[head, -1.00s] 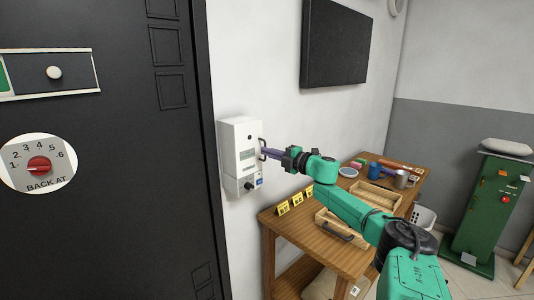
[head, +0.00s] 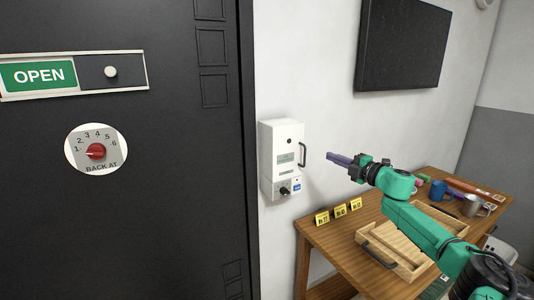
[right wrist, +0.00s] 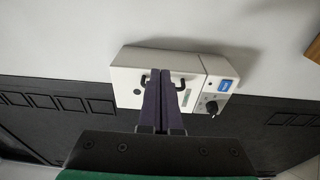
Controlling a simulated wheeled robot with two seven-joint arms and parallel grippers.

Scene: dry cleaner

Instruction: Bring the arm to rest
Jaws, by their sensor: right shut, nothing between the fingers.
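My right arm (head: 425,230) is green and reaches in from the lower right in the head view. Its gripper (head: 330,156) is shut and empty, its purple fingers pointing left toward the white wall box (head: 280,150). A gap of bare wall shows between the fingertips and the box's dark handle (head: 302,155). In the right wrist view the closed fingers (right wrist: 158,82) overlap the white box (right wrist: 130,82) and partly hide its handle. My left gripper is not in view.
A wooden table (head: 330,240) below the arm holds yellow number markers (head: 340,210), a wooden tray (head: 375,258), a blue mug (head: 438,190) and a metal mug (head: 470,205). A black door (head: 170,220) with an OPEN sign (head: 38,76) stands left. A dark screen (head: 402,45) hangs above.

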